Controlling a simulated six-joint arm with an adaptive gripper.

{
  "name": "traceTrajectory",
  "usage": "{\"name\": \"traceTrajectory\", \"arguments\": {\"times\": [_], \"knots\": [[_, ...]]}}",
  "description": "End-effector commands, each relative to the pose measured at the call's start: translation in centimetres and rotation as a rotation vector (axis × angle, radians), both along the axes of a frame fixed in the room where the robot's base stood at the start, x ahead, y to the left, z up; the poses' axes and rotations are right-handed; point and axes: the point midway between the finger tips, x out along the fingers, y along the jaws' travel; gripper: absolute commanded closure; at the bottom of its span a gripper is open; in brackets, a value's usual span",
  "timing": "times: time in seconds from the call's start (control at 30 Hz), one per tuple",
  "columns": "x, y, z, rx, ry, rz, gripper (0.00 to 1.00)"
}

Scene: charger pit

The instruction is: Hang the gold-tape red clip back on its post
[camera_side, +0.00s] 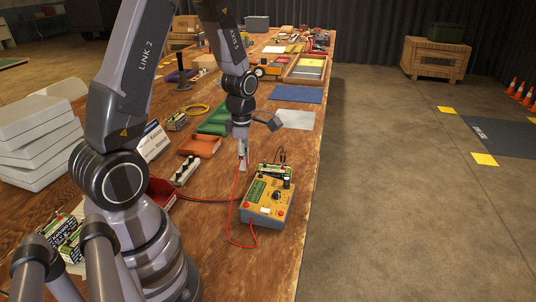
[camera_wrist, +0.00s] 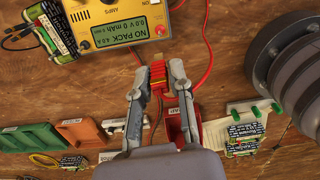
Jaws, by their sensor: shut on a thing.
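My gripper (camera_side: 243,166) is shut on the red clip and holds it above the wooden bench, to the left of the yellow charger (camera_side: 265,205). In the wrist view the red clip (camera_wrist: 158,76) sits between the two fingers of my gripper (camera_wrist: 158,88), with gold-yellow bands on it. A red lead (camera_wrist: 205,55) shows beside it. The charger also shows in the wrist view (camera_wrist: 105,12), its screen reading NO PACK. A pale strip (camera_side: 186,171) with small dark uprights stands left of my gripper. I cannot tell which upright is the clip's post.
A battery pack (camera_side: 276,170) with dark leads lies against the charger's far side. An orange tray (camera_side: 200,145) and a green tray (camera_side: 216,121) stand beyond the pale strip. A red bin (camera_wrist: 181,123) lies below the clip in the wrist view. Bare wood (camera_side: 285,265) lies before the charger.

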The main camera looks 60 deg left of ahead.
Motion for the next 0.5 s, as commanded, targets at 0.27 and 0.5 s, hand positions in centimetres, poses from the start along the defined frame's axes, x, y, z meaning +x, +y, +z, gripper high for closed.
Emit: {"name": "traceTrajectory", "arguments": {"times": [0.27, 0.5], "knots": [[0.0, 0.1, -2.1, 0.000, -0.001, 0.000, 1.00], [0.0, 0.1, -2.1, 0.000, -0.001, 0.000, 1.00]]}}
